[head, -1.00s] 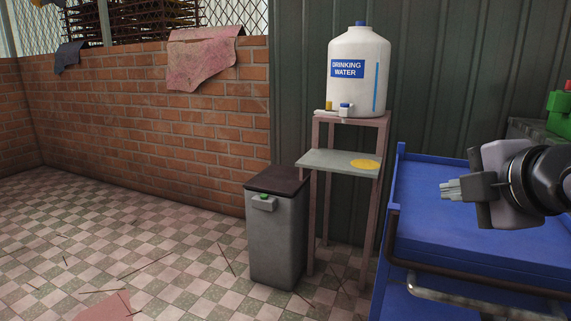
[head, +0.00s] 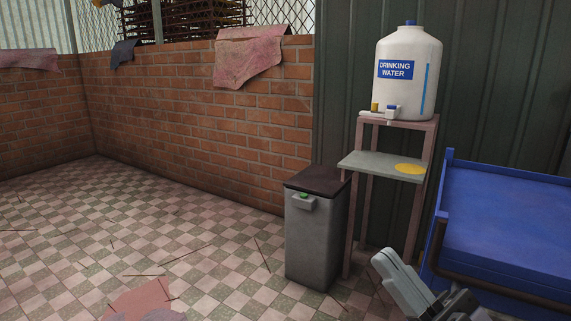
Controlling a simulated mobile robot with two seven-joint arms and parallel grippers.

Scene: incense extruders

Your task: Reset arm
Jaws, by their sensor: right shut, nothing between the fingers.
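My right gripper (head: 408,285) shows at the bottom edge, right of centre, as grey parts partly cut off by the frame. It is shut and holds nothing. It is low in the view, in front of the blue cart (head: 505,225) and to the right of the grey bin (head: 314,240). My left gripper is not in view.
A white drinking water jug (head: 408,85) stands on a narrow stand (head: 380,163) whose lower shelf bears a yellow disc (head: 410,169). A brick wall (head: 200,115) runs along the back left. The checkered floor (head: 130,230) is largely open at left.

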